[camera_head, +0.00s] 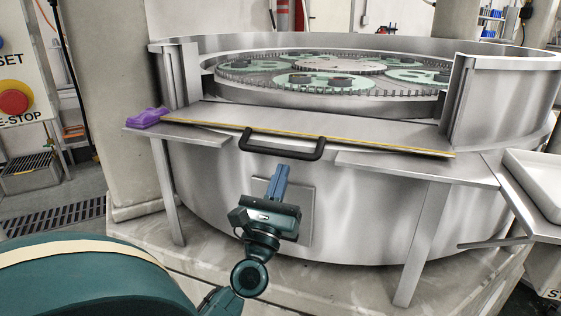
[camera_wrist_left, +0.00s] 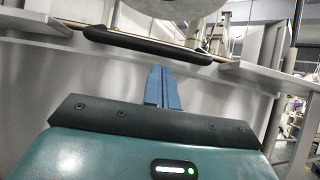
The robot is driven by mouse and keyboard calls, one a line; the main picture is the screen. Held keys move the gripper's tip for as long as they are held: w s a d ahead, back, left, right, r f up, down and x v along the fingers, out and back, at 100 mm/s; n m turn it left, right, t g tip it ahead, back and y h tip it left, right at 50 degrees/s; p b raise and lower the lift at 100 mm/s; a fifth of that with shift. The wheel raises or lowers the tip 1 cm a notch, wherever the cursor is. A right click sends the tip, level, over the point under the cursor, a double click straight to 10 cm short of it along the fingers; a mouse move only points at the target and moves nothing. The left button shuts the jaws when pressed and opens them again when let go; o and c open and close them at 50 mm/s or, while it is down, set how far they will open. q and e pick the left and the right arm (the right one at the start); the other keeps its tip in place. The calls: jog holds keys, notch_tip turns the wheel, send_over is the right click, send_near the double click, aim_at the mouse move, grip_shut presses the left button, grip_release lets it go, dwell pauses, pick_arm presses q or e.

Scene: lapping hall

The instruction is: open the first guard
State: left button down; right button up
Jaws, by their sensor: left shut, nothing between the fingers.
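The guard (camera_head: 330,127) is a grey metal panel with a yellow-striped front edge. It lies nearly flat, sloping outward, across the gap in the round machine's wall, and the gears behind it are exposed. Its black bar handle (camera_head: 282,152) hangs at the front edge and also crosses the top of the left wrist view (camera_wrist_left: 145,45). My left gripper (camera_head: 279,170) has its blue fingers shut and empty, pointing up just below the handle. They show apart from it in the left wrist view (camera_wrist_left: 163,72). My right gripper is out of view.
A purple cloth (camera_head: 148,117) lies on the left end of the ledge. Metal shelf legs (camera_head: 415,240) stand at the right front. A white tray (camera_head: 535,185) is at far right. A red e-stop button (camera_head: 14,102) is at far left.

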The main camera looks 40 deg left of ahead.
aim_at(283, 155)
pick_arm(q)
jog(key=shift+w+r, duration=0.1)
jog(key=shift+r, duration=0.35)
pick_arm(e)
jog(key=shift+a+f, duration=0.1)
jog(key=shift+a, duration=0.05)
